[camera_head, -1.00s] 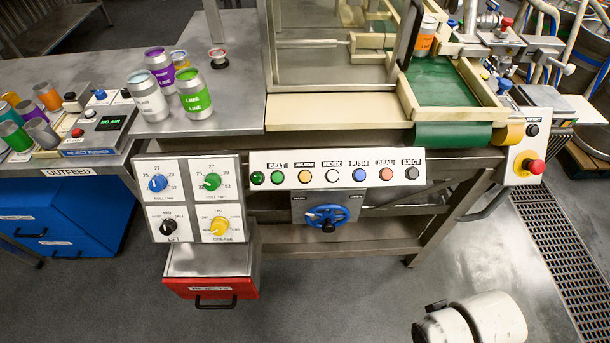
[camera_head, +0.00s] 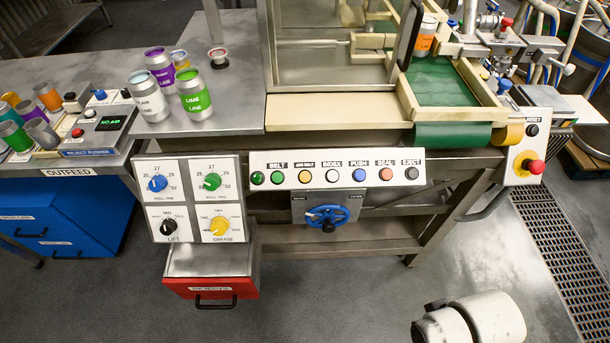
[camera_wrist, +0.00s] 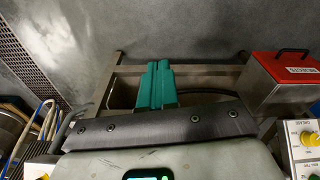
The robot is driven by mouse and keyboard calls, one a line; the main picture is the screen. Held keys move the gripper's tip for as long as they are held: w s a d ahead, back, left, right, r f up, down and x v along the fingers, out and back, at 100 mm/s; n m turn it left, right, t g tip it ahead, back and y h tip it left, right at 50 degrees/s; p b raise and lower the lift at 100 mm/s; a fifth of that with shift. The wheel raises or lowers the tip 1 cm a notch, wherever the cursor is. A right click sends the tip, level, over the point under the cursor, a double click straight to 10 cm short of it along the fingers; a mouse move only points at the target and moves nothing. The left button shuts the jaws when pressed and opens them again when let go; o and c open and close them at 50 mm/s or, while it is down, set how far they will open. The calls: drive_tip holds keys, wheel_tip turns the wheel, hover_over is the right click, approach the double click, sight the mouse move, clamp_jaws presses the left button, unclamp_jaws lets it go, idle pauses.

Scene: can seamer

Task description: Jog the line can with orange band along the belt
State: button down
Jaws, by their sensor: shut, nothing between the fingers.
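The can with the orange band (camera_head: 427,40) stands upright at the far end of the green belt (camera_head: 447,82) in the head view, partly hidden by the frame of the clear guard. The amber jog-belt button (camera_head: 305,177) is on the front panel, between the green belt button (camera_head: 277,177) and the white index button (camera_head: 332,176). My gripper (camera_wrist: 157,66) shows in the wrist view with its teal fingers together, empty, above the floor and a metal frame. The gripper is outside the head view; the wrist view does not show the can.
Below the button row are a blue handwheel (camera_head: 327,216) and a red-fronted bin (camera_head: 213,287). A red emergency stop (camera_head: 537,167) sits at the right. Several cans stand at the left, including a green-banded one (camera_head: 194,95). Floor in front is open.

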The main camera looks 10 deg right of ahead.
drive_tip(key=w+a+r+t+p, duration=0.2)
drive_tip(key=w+a+t, duration=0.15)
drive_tip(key=w, duration=0.75)
drive_tip(key=m+t+y+p, duration=0.2)
drive_tip(key=t, duration=0.5)
approach(309, 179)
drive_tip(key=s+d+f, duration=0.1)
drive_tip(key=s+d, duration=0.2)
drive_tip(key=s, duration=0.1)
drive_tip(key=w+a+r+t+y+p, duration=0.1)
drive_tip(key=w+a+r+t+y, duration=0.1)
drive_tip(key=a+r, duration=0.4)
drive_tip(key=w+t, duration=0.1)
drive_tip(key=w, duration=0.1)
drive_tip(key=shift+w+r, duration=0.2)
drive_tip(key=shift+w, duration=0.1)
drive_tip(key=shift+a+f+t, duration=0.1)
drive_tip(key=shift+t, duration=0.15)
drive_tip(key=w+f+b, duration=0.1)
drive_tip(key=f+b, duration=0.1)
drive_tip(key=w+f+b, duration=0.2)
drive_tip(key=w+d+f+b, duration=0.1)
drive_tip(key=w+f+b, duration=0.1)
drive_tip(key=f, duration=0.1)
drive_tip(key=shift+w, duration=0.1)
drive_tip(key=shift+d, duration=0.1)
drive_tip(key=shift+w+f, duration=0.25)
